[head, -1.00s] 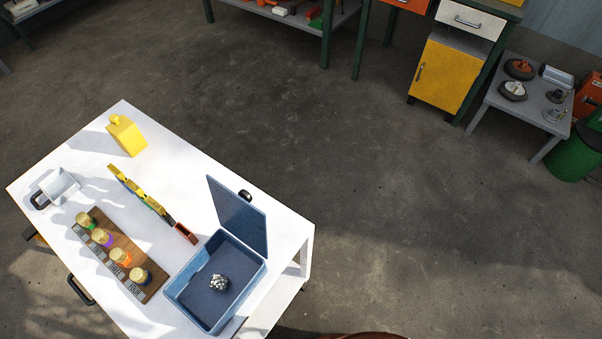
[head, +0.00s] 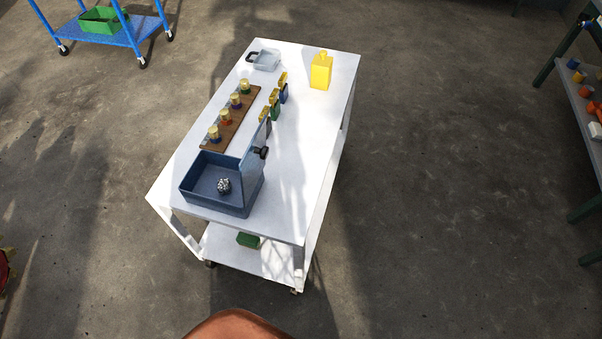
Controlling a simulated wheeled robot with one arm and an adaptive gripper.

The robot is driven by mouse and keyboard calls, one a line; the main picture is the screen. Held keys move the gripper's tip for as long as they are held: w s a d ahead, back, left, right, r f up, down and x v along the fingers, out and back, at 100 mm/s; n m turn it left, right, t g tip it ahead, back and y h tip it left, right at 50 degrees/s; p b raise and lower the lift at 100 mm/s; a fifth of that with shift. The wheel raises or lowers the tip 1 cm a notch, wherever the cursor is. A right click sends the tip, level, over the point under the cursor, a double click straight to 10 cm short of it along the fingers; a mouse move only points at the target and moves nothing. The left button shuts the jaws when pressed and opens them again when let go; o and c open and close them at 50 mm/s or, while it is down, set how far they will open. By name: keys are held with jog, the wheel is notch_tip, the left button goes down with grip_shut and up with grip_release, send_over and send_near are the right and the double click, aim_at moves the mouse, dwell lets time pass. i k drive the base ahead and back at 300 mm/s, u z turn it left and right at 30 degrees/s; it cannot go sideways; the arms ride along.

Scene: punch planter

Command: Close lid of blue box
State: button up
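The blue box (head: 218,198) stands on the near end of the white table (head: 315,130) in the head view. Its lid (head: 254,150) is open and stands upright along the box's right side, with a dark handle (head: 262,152) on its outer face. A small black-and-white speckled lump (head: 224,185) lies inside the box on its floor. My gripper is not in view.
A wooden rack with several capped jars (head: 231,118), a row of coloured pieces (head: 275,104), a yellow bottle (head: 321,70) and a clear container (head: 266,60) share the tabletop. A green block (head: 248,240) lies on the lower shelf. Open floor surrounds the table; a blue cart (head: 125,35) stands far left.

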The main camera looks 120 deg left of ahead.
aim_at(251, 164)
jog(key=u, duration=2.8)
jog(key=i, duration=1)
jog(key=u, duration=2.2)
jog(key=k, duration=1.05)
jog(key=u, duration=0.6)
jog(key=i, duration=0.55)
jog(key=z, duration=0.05)
